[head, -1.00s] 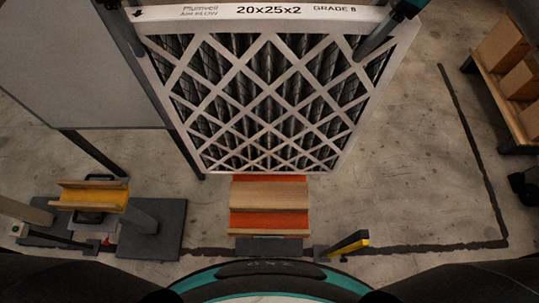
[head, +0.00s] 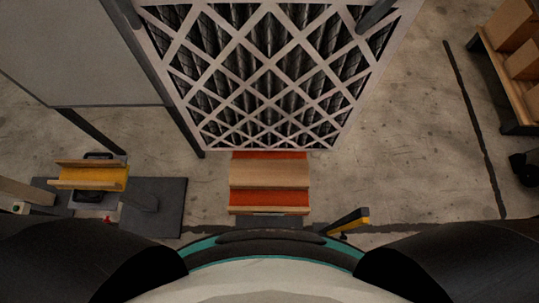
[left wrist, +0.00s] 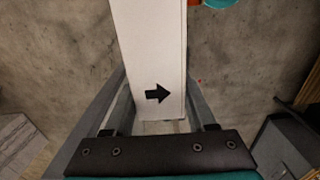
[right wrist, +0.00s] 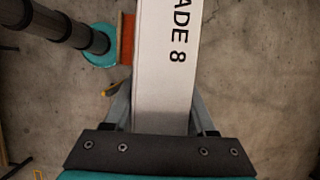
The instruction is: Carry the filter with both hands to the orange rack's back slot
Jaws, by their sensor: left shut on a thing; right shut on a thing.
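The filter (head: 265,82), a large pale-framed panel with a white lattice over dark pleats, hangs in front of me, its upper edge cut off by the head view. My left gripper (head: 128,12) is shut on its left side; in the left wrist view the fingers straddle the white frame beside a black arrow. My right gripper (head: 375,15) is shut on its right side, near the printed "GRADE 8" in the right wrist view. The orange rack (head: 268,198), with wooden bars, shows just below the filter's lower edge in the head view. The height between them is unclear.
A yellow rack (head: 92,178) stands at left near a dark mat (head: 155,205). A grey panel (head: 80,55) on dark legs is at upper left. A wooden shelf with boxes (head: 515,65) is at far right. A yellow-black post (head: 350,219) stands right of the orange rack.

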